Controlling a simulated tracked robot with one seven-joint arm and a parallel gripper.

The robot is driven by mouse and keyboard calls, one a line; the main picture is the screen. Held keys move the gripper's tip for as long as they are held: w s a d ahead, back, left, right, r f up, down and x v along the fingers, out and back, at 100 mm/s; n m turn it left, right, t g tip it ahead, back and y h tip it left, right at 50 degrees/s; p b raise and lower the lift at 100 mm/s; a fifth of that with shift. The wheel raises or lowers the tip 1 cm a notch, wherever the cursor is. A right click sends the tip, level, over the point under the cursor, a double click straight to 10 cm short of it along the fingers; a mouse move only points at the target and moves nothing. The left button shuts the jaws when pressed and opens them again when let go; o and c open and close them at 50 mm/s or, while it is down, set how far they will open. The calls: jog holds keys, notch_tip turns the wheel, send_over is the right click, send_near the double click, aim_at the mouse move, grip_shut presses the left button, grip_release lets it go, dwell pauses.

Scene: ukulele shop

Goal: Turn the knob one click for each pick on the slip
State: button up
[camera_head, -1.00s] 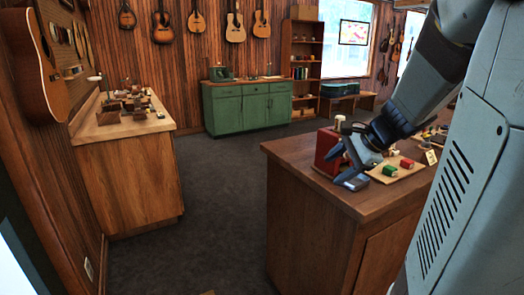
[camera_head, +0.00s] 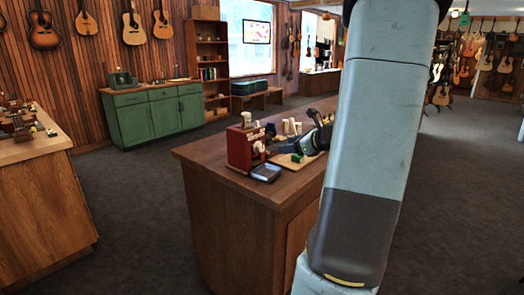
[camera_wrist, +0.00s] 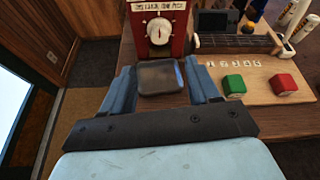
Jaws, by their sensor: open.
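A red box (camera_head: 240,148) stands on the wooden counter, and it also shows in the wrist view (camera_wrist: 178,38). On its front is a round white knob (camera_wrist: 159,31) with a pale dial, under a lettered label (camera_wrist: 160,5). My gripper (camera_wrist: 160,68) is open, one blue finger on each side of a flat dark square object (camera_wrist: 160,78) lying before the box. The frames do not show whether the fingers touch it. My gripper is apart from the knob. In the head view my arm hides part of the counter. I cannot make out a slip with picks.
Right of my gripper, a light board (camera_wrist: 258,87) carries a numbered row, a green block (camera_wrist: 233,85) and a red block (camera_wrist: 283,84). A fretted neck (camera_wrist: 236,42) lies behind. A green cabinet (camera_head: 154,115) stands by the far wall. Grey floor is open left of the counter.

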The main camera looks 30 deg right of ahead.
aim_at(262, 149)
jog(key=x, duration=1.2)
jog(key=shift+a, duration=0.15)
